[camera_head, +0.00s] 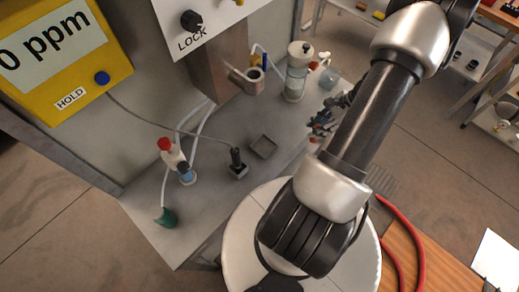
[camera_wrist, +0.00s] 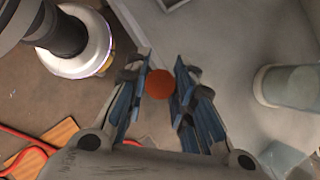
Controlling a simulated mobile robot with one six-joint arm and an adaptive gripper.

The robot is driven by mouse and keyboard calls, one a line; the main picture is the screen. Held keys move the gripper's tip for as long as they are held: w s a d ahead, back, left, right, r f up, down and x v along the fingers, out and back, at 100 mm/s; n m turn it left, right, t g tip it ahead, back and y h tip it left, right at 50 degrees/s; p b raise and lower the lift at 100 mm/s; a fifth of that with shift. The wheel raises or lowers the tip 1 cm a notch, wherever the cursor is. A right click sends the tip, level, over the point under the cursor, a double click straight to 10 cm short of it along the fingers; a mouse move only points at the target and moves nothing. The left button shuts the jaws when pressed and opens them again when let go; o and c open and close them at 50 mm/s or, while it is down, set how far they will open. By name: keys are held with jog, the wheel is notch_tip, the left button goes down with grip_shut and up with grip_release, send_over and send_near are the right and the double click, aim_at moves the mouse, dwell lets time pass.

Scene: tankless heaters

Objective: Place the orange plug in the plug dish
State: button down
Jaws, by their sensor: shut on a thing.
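The orange plug (camera_wrist: 160,84) shows as a round orange end between my gripper's fingertips (camera_wrist: 160,88) in the wrist view. The blue-grey fingers press on it from both sides. In the head view my gripper (camera_head: 322,122) hangs over the right side of the grey bench, and the plug is too small there to make out clearly. The plug dish appears to be the small square grey tray (camera_head: 263,146) on the bench, left of my gripper and apart from it. A pale-rimmed corner at the top of the wrist view may be the same dish (camera_wrist: 173,3).
A white-capped bottle (camera_head: 297,73) stands behind my gripper. A black-handled fitting (camera_head: 237,164) stands left of the dish. A red-capped valve (camera_head: 171,152) and a green fitting (camera_head: 166,217) are farther left. A yellow meter (camera_head: 62,55) and tubes border the bench.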

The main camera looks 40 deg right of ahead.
jog(key=shift+w+a+f+b, duration=0.6)
jog(key=shift+w+a+b, duration=0.15)
jog(key=shift+w+a, duration=1.35)
jog(key=shift+w+a+f+b, duration=0.7)
jog(key=shift+w+a, duration=1.05)
jog(key=shift+a, duration=0.65)
jog(key=shift+w+a+f+b, duration=0.55)
jog(key=shift+w+a+b, duration=0.2)
jog(key=shift+w+a, duration=1.35)
jog(key=shift+s+a, duration=0.15)
jog(key=shift+s, duration=0.1)
jog(key=shift+f, duration=0.15)
jog(key=c, duration=1.4)
grip_release()
jog(key=shift+o, duration=0.2)
jog(key=shift+r, duration=0.25)
jog(key=p+v, duration=0.4)
jog(key=v, duration=0.7)
jog(key=shift+s+r, duration=0.15)
jog(key=shift+r, duration=0.2)
